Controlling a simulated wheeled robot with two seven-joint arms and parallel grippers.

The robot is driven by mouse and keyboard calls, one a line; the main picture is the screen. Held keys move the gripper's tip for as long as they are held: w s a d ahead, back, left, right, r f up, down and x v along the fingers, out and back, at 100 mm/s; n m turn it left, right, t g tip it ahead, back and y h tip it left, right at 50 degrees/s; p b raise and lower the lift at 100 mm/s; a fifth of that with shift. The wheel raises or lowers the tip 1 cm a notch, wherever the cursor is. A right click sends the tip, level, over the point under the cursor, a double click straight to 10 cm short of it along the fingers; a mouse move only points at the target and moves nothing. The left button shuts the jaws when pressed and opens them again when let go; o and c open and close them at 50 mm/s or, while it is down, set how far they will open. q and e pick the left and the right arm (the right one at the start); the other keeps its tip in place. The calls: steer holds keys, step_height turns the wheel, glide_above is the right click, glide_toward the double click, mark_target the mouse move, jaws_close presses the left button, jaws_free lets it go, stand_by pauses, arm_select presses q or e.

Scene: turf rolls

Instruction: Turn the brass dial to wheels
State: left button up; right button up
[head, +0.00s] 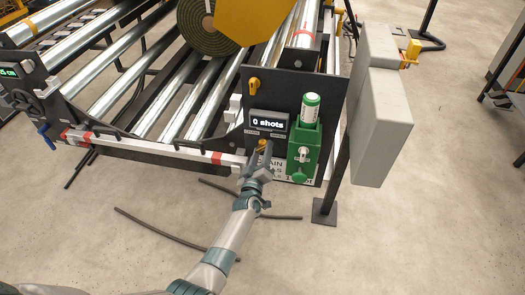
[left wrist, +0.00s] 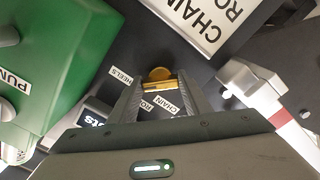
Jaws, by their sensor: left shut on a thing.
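The brass dial (head: 262,144) is on the dark panel, just below the display that reads "0 shots". In the left wrist view the dial (left wrist: 159,78) sits between the fingertips of my left gripper (left wrist: 161,88), which is shut on it. In the head view the left gripper (head: 259,161) reaches up to the dial from below and hides part of it. Small white labels surround the dial: one ending in "HEELS" (left wrist: 121,76), one reading "CHAIN" (left wrist: 168,107) and one partly hidden. Which label the dial points to I cannot tell. My right gripper is not in view.
A green unit (head: 304,140) with a green-and-white canister (head: 311,107) stands close right of the dial. A red-and-white rail (head: 170,150) ends at left. A grey box on a post (head: 384,125) stands farther right.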

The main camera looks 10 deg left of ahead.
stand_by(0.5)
arm_select(q)
steer(key=o, duration=1)
steer(key=shift+o, duration=0.2)
steer(key=shift+s, duration=0.15)
steer(key=s, duration=1.7)
steer(key=shift+b, duration=0.4)
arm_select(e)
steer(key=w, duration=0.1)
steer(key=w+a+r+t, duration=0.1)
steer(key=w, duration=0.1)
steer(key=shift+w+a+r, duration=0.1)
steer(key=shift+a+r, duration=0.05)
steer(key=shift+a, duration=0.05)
arm_select(q)
steer(key=shift+s, duration=0.1)
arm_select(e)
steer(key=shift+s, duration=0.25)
